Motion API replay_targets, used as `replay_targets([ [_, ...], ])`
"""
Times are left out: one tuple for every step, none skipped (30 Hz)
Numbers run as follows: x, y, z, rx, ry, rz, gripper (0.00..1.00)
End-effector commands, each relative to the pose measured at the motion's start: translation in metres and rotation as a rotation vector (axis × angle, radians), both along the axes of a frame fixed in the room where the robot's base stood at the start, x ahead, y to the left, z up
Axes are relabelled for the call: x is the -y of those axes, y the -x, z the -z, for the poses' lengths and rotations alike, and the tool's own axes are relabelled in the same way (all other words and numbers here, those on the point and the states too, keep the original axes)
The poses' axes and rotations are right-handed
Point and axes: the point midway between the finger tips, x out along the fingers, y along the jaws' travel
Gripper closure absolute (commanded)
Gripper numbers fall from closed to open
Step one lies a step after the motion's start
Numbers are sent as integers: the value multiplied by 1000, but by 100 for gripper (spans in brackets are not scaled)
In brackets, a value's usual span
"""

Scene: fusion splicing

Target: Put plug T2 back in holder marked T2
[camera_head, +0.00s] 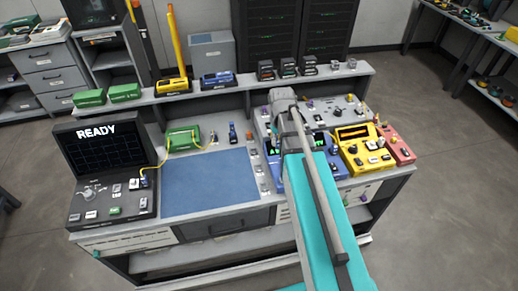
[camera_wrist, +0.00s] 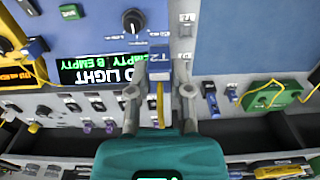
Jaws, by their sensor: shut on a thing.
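My gripper (camera_wrist: 159,88) is shut on a small blue plug marked T2 (camera_wrist: 159,66), with a yellow cable (camera_wrist: 160,105) trailing from it between the fingers. The plug is over the edge of the blue meter (camera_wrist: 95,45), whose display reads NO LIGHT, A EMPTY, B EMPTY. A column of small grey holders (camera_head: 260,171) stands between the meter and the blue mat (camera_head: 208,182).
A green box (camera_head: 183,139) with a yellow cable lies behind the mat. The READY console (camera_head: 100,150) stands at the left. Yellow (camera_head: 363,150) and red (camera_head: 397,144) devices crowd the right. A raised shelf (camera_head: 150,96) runs along the back. The mat is clear.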

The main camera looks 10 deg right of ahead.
Motion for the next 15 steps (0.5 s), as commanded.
replay_targets([
  [-3, 0, 0, 0, 0, -6, 100],
  [-4, 0, 0, 0, 0, -8, 100],
  [-6, -1, 0, 0, 0, -11, 100],
  [-7, -1, 0, 0, 0, -13, 100],
  [-8, -1, 0, 0, 0, -14, 100],
  [-9, -1, 0, 0, 0, -16, 100],
  [-9, -1, 0, 0, 0, -17, 100],
  [-10, -1, 0, 0, 0, -17, 100],
  [-10, -1, 0, 0, 0, -18, 100],
  [-10, -1, 0, 0, 0, -19, 100],
  [-11, -1, 0, 0, 0, -19, 100],
  [-11, -1, 1, 0, 0, -20, 100],
  [-11, -2, 1, 0, 0, -20, 100],
  [-12, -2, 2, 0, 0, -20, 100],
  [-12, -3, 3, 0, 0, -21, 100],
])
